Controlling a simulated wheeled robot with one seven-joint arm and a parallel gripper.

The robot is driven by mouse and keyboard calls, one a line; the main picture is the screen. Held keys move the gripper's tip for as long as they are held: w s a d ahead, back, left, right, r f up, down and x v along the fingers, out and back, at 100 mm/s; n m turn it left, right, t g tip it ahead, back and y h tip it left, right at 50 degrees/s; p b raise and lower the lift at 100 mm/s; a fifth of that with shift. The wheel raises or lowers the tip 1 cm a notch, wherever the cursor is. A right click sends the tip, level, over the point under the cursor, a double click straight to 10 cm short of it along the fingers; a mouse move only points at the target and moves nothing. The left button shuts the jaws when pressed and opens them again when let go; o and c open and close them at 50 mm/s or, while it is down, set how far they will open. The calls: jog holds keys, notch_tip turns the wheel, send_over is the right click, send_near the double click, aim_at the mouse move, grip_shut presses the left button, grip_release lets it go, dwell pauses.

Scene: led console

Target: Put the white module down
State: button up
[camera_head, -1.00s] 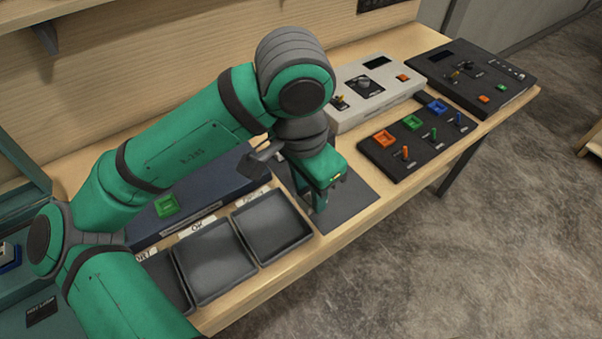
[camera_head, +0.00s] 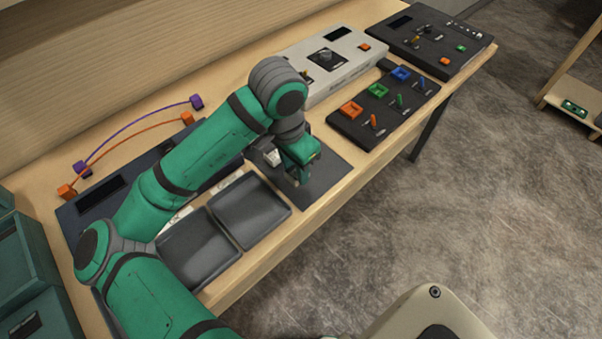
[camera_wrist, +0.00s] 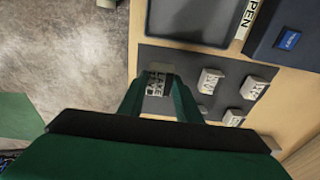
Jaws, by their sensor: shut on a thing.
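My gripper (camera_wrist: 157,88) is shut on a white module (camera_wrist: 158,80) with dark lettering, seen between the fingertips in the wrist view. It is over the dark mat (camera_wrist: 185,62), near the mat's edge; whether the module touches the mat I cannot tell. Several other white modules stand on the mat to the right, one of them here (camera_wrist: 210,80). In the head view my gripper (camera_head: 302,179) points down over the same mat (camera_head: 333,172), and the held module is hidden or too small to make out.
Two dark trays (camera_head: 287,213) lie left of the mat. A black panel with coloured squares (camera_head: 360,132) is to the right, with a white console (camera_head: 325,85) behind it. The table's front edge is close to the gripper. The mat's right part is bare in the head view.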

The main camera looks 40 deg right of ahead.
jog(key=shift+w+d+f, duration=0.2)
jog(key=shift+d+f, duration=0.7)
jog(key=shift+f, duration=0.2)
jog(key=shift+d+f, duration=0.1)
jog(key=shift+f, duration=1.6)
jog(key=o, duration=1.1)
jog(key=shift+f, duration=0.15)
jog(key=shift+c, duration=0.2)
jog(key=r, duration=0.4)
jog(key=a+r, duration=0.1)
jog(key=r, duration=0.7)
jog(key=shift+a+r, duration=0.15)
jog(key=shift+a, duration=0.05)
